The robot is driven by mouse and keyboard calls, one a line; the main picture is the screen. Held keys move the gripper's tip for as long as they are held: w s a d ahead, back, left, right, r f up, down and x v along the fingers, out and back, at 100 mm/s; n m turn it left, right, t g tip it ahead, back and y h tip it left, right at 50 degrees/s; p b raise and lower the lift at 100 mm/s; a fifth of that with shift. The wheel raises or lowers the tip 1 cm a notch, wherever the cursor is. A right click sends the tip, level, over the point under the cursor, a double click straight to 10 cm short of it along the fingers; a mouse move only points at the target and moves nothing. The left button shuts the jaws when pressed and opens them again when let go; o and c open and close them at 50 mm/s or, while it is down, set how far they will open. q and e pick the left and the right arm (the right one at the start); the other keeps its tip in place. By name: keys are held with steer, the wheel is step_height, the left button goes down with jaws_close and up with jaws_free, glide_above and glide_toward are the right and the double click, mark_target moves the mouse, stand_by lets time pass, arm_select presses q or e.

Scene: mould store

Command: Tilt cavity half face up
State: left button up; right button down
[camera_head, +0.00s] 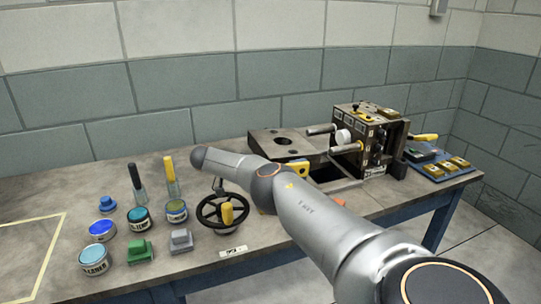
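A dark steel mould block (372,140) stands upright at the right of the bench, with knobs and fittings on its faces. Two round steel pins with dark ends (345,148) stick out from it to the left. A flat steel plate (268,147) with a round hole lies left of it. I cannot tell which part is the cavity half. My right arm reaches across from the lower right, above and behind the wheel. Neither gripper can be made out.
Paint tins (94,259), brushes (170,178), and green (139,251) and grey (181,240) blocks stand on the left of the bench (62,190). A blue tray (455,173) with yellow-topped pieces lies at the right. A yellow-outlined area at far left is clear.

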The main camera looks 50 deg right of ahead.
steer(key=shift+a+f, duration=0.1)
steer(key=shift+f, duration=0.05)
steer(key=c, duration=0.8)
jaws_free()
arm_select(q)
steer(key=shift+w+a, duration=0.1)
